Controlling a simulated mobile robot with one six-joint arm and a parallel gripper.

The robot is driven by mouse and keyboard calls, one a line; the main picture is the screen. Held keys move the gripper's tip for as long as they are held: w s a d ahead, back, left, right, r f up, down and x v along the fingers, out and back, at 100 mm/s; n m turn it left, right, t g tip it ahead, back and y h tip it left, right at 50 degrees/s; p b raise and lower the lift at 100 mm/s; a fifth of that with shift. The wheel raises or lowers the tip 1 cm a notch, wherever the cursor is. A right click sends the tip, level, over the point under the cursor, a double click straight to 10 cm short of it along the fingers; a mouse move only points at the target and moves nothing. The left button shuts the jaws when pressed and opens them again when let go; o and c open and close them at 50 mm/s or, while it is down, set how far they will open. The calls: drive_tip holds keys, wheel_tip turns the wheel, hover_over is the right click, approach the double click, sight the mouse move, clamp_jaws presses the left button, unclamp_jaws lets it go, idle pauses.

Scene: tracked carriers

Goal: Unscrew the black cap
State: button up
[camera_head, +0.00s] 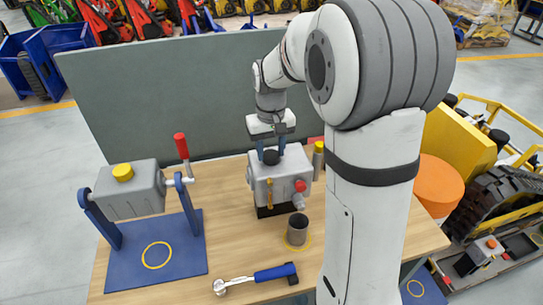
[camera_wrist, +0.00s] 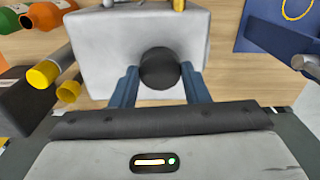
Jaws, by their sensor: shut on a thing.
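The black cap (camera_head: 271,157) sits on top of a light grey housing (camera_head: 283,180) near the middle of the bench. In the wrist view the round black cap (camera_wrist: 160,69) stands at the edge of the grey housing (camera_wrist: 100,40). My gripper (camera_head: 271,154) reaches down from above. Its two blue fingers lie on either side of the cap, and in the wrist view my gripper (camera_wrist: 160,84) is shut on it. The cap's threads and underside are hidden.
A grey tank with a yellow cap (camera_head: 122,172) hangs in a blue stand (camera_head: 187,255) at the left. A green panel (camera_head: 180,90) stands behind. Bare wood lies between stand and housing.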

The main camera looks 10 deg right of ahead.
drive_tip(key=shift+c, duration=0.7)
drive_tip(key=n, duration=0.3)
drive_tip(key=shift+n, duration=0.4)
drive_tip(key=n, duration=0.3)
drive_tip(key=shift+n, duration=1.5)
drive_tip(key=shift+n, duration=0.7)
drive_tip(key=n, duration=0.3)
drive_tip(key=shift+n, duration=0.4)
drive_tip(key=n, duration=0.3)
drive_tip(key=shift+n, duration=0.8)
